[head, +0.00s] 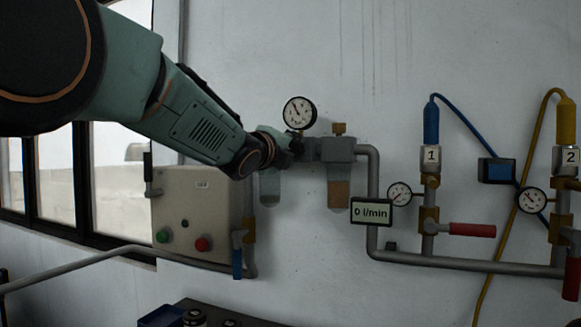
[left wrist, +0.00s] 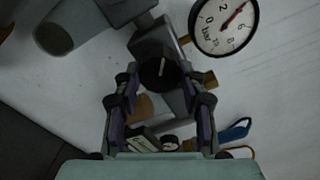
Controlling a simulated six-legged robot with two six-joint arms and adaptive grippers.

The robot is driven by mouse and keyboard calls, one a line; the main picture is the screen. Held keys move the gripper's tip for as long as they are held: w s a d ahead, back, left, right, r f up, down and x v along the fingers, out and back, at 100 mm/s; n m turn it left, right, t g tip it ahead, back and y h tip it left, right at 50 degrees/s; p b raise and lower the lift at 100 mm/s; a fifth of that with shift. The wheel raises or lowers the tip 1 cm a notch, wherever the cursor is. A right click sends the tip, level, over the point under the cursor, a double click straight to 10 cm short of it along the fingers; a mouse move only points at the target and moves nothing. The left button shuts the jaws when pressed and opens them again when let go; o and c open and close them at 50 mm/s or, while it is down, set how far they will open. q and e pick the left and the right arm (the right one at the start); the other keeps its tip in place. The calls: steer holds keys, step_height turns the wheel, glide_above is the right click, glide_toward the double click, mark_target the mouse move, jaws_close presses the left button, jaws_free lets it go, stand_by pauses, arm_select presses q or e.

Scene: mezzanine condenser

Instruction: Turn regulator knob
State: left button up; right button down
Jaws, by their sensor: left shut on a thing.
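The regulator knob (left wrist: 160,73) is a dark round knob with a pale line on its face, seen in the left wrist view. My left gripper (left wrist: 158,80) is shut on it, with one finger on each side. In the head view, my left gripper (head: 291,146) reaches the regulator unit (head: 338,149) from the left and hides the knob. A round white pressure gauge (head: 299,112) sits just above. It also shows in the left wrist view (left wrist: 224,25), marked in bar, its needle off zero. My right gripper is not in view.
A flow display (head: 371,212) reads 0 l/min. Pipes, gauges and a red-handled valve (head: 472,230) lie to the right. A control box (head: 190,215) with green and red buttons is below my left arm. Filter bowls (head: 338,193) hang under the unit.

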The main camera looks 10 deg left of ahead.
arm_select(q)
steer(key=m+b, duration=0.3)
steer(key=m, duration=0.1)
steer(key=shift+m+b, duration=0.3)
steer(key=m+b, duration=0.1)
steer(key=m, duration=0.2)
steer(key=shift+a+b, duration=0.1)
steer(key=shift+b, duration=0.25)
steer(key=shift+r+m+b, duration=0.15)
steer(key=shift+m+b, duration=0.25)
steer(key=shift+m, duration=0.8)
steer(key=o, duration=1.1)
steer(key=shift+f, duration=0.2)
steer(key=shift+s+a, duration=0.25)
steer(key=shift+s, duration=0.95)
steer(key=shift+s+a, duration=0.2)
steer(key=shift+s, duration=1)
steer(key=shift+s+a, duration=0.25)
steer(key=shift+s, duration=0.95)
